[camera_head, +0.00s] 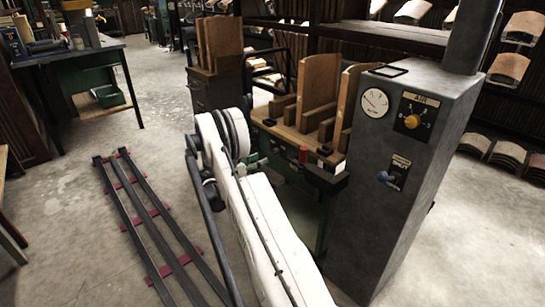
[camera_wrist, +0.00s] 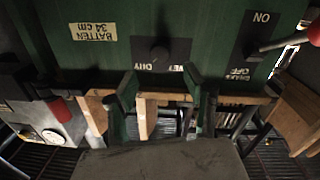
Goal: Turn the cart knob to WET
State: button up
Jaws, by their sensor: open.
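The cart knob (camera_wrist: 159,54) is a small dark round knob on a black plate on the cart's green panel (camera_wrist: 210,40) in the wrist view. The plate's lettering is upside down, with DRY below the knob to the left and WET below it to the right. I cannot tell where the knob points. My gripper (camera_wrist: 160,82) is open, its two dark green fingers below the plate, apart and with nothing held between them. In the head view the wooden-topped cart (camera_head: 270,124) is behind my white arm, and the knob is hidden.
A brake lever (camera_wrist: 288,41) with ON and OFF marks is right of the knob. A BATTEN 34 cm label (camera_wrist: 93,32) is left of it. A grey AIR column (camera_head: 385,200) with gauge and yellow knob (camera_head: 411,121) stands right of the cart. Floor rails (camera_head: 150,220) lie left.

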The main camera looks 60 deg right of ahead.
aim_at(274, 152)
jog(key=b+x, duration=0.1)
jog(key=x, duration=0.6)
jog(key=shift+d+b, duration=0.35)
jog(key=shift+b, duration=0.05)
jog(key=c, duration=1.1)
